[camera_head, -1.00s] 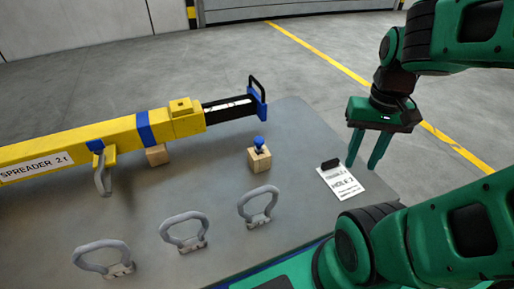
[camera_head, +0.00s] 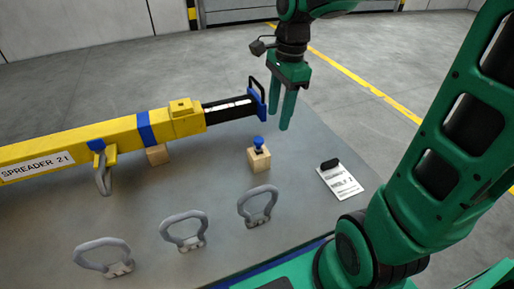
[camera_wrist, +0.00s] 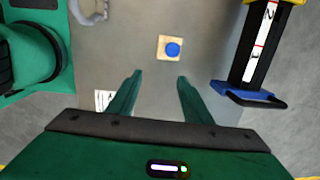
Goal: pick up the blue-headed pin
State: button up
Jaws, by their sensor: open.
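The blue-headed pin (camera_head: 259,141) stands upright in a small wooden block (camera_head: 259,160) on the grey table. In the wrist view the round blue head (camera_wrist: 172,50) shows from above on the block, ahead of the fingertips and between their lines. My gripper (camera_head: 280,127) is open and empty, above the table, pointing down, up and to the right of the pin in the head view. In the wrist view both green fingers (camera_wrist: 159,75) are apart with nothing between them. The pin's shaft is mostly hidden in the block.
The yellow spreader beam (camera_head: 100,143), with a black end section and blue end plate (camera_head: 258,101), lies left of my gripper. A label card (camera_head: 341,180) lies to the right. The table between pin and card is clear.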

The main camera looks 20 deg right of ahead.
aim_at(259, 139)
jog(key=a, duration=0.1)
jog(key=w+a+m, duration=0.2)
jog(key=shift+w+a+f, duration=0.2)
jog(key=shift+a+f, duration=0.05)
jog(key=shift+a, duration=0.05)
jog(key=f, duration=0.6)
jog(key=a+f, duration=0.1)
jog(key=f, duration=0.3)
jog(key=shift+w+f, duration=0.1)
grip_shut()
